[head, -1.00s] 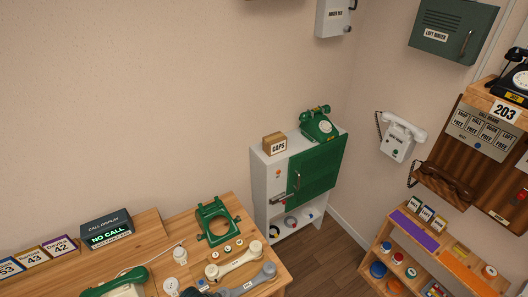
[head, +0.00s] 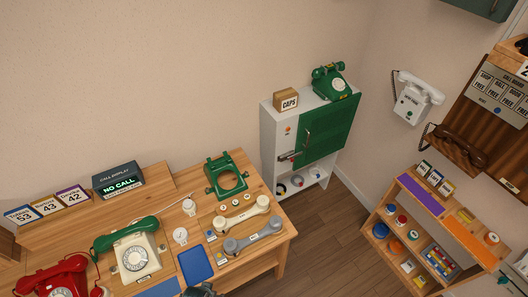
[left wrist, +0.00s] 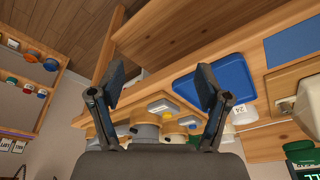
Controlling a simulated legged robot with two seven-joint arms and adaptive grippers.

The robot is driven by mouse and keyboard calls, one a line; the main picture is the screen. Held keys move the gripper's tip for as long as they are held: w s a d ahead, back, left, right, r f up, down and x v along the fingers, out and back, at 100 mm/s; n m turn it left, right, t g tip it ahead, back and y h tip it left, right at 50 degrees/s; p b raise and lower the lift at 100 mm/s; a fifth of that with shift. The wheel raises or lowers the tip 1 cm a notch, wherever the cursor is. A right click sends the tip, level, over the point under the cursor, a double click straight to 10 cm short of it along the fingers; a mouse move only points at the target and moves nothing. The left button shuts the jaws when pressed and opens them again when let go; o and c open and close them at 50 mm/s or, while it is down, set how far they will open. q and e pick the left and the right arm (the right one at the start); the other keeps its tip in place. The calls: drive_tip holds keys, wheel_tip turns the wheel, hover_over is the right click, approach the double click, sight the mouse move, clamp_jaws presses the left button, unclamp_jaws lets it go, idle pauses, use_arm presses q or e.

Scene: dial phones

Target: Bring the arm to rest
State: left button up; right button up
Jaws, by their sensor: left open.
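My left gripper (left wrist: 160,88) is open in the left wrist view, its two dark fingers spread wide with nothing held between them. Behind the fingers lie the wooden desk, a blue pad (left wrist: 215,85) and the end of a grey handset, apart from the fingers as far as I can tell. In the head view a dark part, probably of my left arm or gripper (head: 200,290), shows at the bottom edge beside the blue pad (head: 196,264). The rest of that arm is out of the picture. My right gripper is in neither view.
The desk (head: 270,258) holds a red phone (head: 62,278), a cream phone with green handset (head: 135,252), a green phone shell (head: 226,175), a white handset (head: 243,215) and a grey handset (head: 253,237). A cabinet (head: 268,150) and low shelf (head: 375,222) stand beyond. Bare floor lies between.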

use_arm(q)
drive_tip(key=s+f+g+b, duration=0.1)
drive_tip(key=s+f+b, duration=0.15)
drive_tip(key=f, duration=0.85)
drive_tip(key=s+f+b, duration=0.1)
drive_tip(key=s+f, duration=0.2)
drive_tip(key=f, duration=0.8)
drive_tip(key=s+a+f+b, duration=0.1)
drive_tip(key=s+f+b, duration=0.1)
drive_tip(key=s+f, duration=0.5)
drive_tip(key=s+a+f+g+b, duration=0.1)
drive_tip(key=s+a+f+b, duration=0.1)
drive_tip(key=s+f, duration=0.6)
wheel_tip(320, 180, down, 2)
drive_tip(key=shift+s+a+f, duration=0.1)
drive_tip(key=shift+s+a, duration=0.2)
